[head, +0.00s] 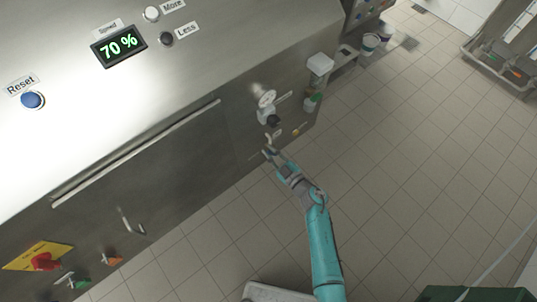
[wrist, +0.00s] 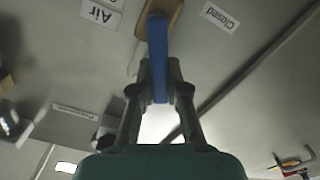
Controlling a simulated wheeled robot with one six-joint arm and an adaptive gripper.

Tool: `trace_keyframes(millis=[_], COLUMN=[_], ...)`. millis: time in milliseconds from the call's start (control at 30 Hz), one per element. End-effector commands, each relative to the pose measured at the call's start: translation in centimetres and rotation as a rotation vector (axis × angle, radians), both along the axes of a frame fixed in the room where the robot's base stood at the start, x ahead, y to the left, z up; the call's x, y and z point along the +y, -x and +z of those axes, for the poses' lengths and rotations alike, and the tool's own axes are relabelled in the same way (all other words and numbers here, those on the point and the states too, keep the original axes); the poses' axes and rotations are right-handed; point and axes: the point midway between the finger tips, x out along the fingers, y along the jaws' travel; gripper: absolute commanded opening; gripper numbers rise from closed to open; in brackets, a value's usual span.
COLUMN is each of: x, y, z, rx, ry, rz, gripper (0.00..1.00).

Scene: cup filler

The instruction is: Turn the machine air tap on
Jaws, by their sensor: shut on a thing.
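The air tap shows in the wrist view as a blue lever handle (wrist: 157,38) in front of a brass-coloured body (wrist: 174,10). An "Air" label (wrist: 101,14) is to its left and a "Closed" label (wrist: 219,17) to its right. My gripper (wrist: 159,72) is shut on the blue handle, with one finger on each side of it. The tap is mostly hidden there by my gripper.
The steel machine front (head: 150,170) carries a long bar handle (head: 140,150), a red switch on a yellow plate (head: 42,262) and small orange and green taps at lower left. Another small yellow knob (head: 296,132) is right of my gripper. Open tiled floor (head: 400,170) lies to the right.

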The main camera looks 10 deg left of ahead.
Motion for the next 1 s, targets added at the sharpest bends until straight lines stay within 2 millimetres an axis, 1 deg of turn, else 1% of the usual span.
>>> trace_keyframes(millis=[200, 500, 733, 1000], x=[-0.7, -1.3, -1.5, -1.6], y=[-0.8, -1.5, -1.8, -2.0], z=[0.3, 0.5, 0.5, 0.5], rx=[0.154, 0.319, 0.389, 0.415], ry=[-0.119, -0.247, -0.3, -0.321], rz=[-0.003, -0.002, -0.002, -0.002], gripper=[0.0, 0.0, 0.0, 0.0])
